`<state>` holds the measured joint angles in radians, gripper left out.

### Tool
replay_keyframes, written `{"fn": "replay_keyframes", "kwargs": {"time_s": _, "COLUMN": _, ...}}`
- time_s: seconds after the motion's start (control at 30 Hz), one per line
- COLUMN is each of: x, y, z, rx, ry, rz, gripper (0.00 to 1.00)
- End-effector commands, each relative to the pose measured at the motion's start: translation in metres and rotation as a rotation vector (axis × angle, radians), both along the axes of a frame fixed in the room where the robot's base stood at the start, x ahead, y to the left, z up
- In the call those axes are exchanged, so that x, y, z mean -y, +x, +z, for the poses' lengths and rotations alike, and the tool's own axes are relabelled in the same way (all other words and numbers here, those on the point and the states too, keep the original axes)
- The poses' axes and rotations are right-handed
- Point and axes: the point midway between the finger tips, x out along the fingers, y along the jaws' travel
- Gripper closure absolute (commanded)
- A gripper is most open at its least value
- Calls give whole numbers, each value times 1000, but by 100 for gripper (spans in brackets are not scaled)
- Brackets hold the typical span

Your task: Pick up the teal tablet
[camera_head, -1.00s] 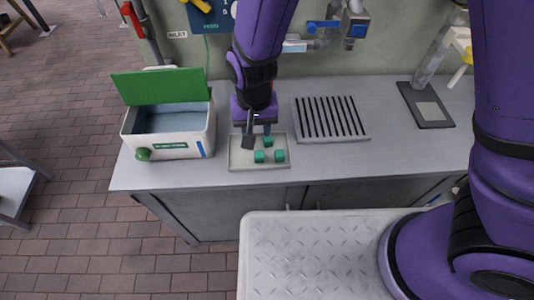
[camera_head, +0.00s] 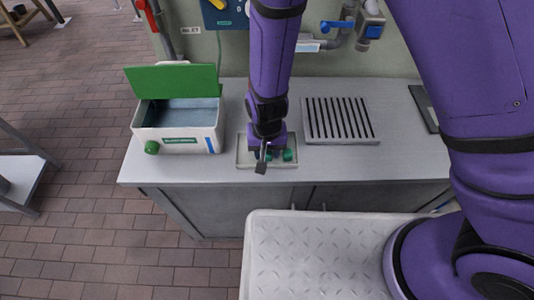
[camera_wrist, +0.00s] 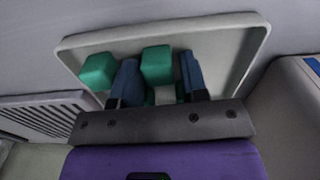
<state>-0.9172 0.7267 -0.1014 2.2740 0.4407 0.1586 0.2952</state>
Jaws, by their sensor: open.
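Teal tablets, shaped like small blocks, lie in a shallow pale tray (camera_head: 243,152), which also shows in the wrist view (camera_wrist: 228,48). In the wrist view one teal tablet (camera_wrist: 157,62) lies between the two blue fingers of my open gripper (camera_wrist: 159,66). A second teal tablet (camera_wrist: 98,71) lies outside the left finger.
An open box with a green lid (camera_head: 172,82) stands left of the tray. A slotted drain rack (camera_head: 340,120) lies to the right. The grey counter (camera_head: 400,160) is clear at the front right. A wall with pipes is behind.

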Motion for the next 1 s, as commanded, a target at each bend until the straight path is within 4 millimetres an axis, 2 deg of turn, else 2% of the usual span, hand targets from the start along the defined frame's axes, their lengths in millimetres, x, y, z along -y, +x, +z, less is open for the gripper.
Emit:
{"fn": "replay_keyframes", "kwargs": {"time_s": 0.2, "x": 0, "y": 0, "z": 0, "rx": 1, "ry": 0, "rz": 0, "gripper": 60}}
{"fn": "replay_keyframes", "kwargs": {"time_s": 0.37, "x": 0, "y": 0, "z": 0, "rx": 0, "ry": 0, "rz": 0, "gripper": 95}}
{"fn": "replay_keyframes", "kwargs": {"time_s": 0.73, "x": 1, "y": 2, "z": 2, "rx": 0, "ry": 0, "rz": -1, "gripper": 95}}
{"fn": "replay_keyframes", "kwargs": {"time_s": 1.0, "x": 10, "y": 13, "z": 15, "rx": 2, "ry": 1, "rz": -6, "gripper": 95}}
